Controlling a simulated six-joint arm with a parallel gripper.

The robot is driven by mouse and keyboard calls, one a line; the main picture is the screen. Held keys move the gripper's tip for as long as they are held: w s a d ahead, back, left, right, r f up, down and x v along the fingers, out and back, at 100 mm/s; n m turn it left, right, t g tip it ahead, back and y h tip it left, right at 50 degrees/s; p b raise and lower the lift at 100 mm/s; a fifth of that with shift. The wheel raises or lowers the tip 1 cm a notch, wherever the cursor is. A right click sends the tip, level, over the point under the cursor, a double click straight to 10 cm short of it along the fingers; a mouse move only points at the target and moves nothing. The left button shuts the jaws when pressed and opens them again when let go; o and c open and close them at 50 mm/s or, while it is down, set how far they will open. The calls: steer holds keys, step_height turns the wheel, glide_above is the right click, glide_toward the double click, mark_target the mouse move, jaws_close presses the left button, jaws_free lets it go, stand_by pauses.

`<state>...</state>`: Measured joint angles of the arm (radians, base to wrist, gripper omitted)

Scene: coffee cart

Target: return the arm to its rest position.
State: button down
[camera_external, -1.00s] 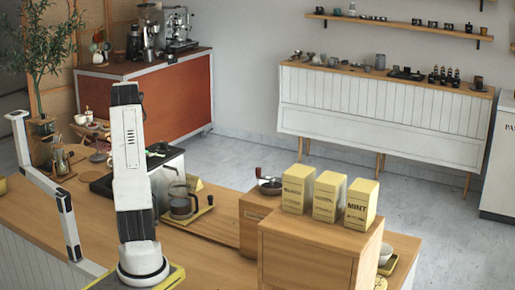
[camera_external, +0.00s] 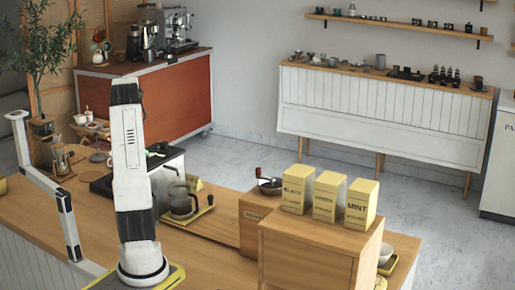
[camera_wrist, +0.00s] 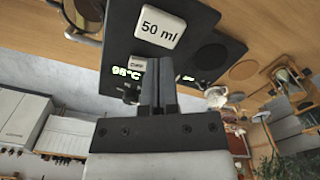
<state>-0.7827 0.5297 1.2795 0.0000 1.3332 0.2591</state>
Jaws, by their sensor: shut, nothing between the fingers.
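My arm stands upright at the left of the counter in the external view, in white and black links. My gripper (camera_wrist: 158,78) shows in the wrist view with its two dark fingers together and nothing between them. It is hidden behind my arm in the external view. In the wrist view a black machine (camera_wrist: 205,28) lies beyond the fingers, with a "50 ml" label and a lit "96°C" display. The fingers overlap the machine in that picture; I cannot tell how far apart they are.
A glass carafe (camera_external: 182,206) stands on a tray right of my arm. A wooden box (camera_external: 318,250) carries several yellow tea boxes (camera_external: 327,196). A grey bent frame (camera_external: 62,200) stands at the left.

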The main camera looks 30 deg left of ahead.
steer(key=shift+r, duration=0.8)
steer(key=w+d+f+m, duration=0.1)
steer(key=d+f, duration=0.2)
steer(key=d, duration=0.4)
steer(key=w+d+f+m+t, duration=0.1)
steer(key=d+f, duration=0.2)
steer(key=d, duration=0.3)
steer(key=w+d+f+m, duration=0.1)
steer(key=d+f, duration=0.2)
steer(key=d, duration=0.4)
steer(key=s+d+f+m, duration=0.1)
steer(key=s+d+f, duration=0.3)
steer(key=s+d, duration=0.2)
steer(key=s+d+f+m+t, duration=0.1)
steer(key=s+d+f, duration=0.3)
steer(key=d, duration=0.7)
steer(key=shift+s+m+t, duration=0.3)
steer(key=shift+s+m, duration=0.2)
steer(key=shift+s, duration=0.55)
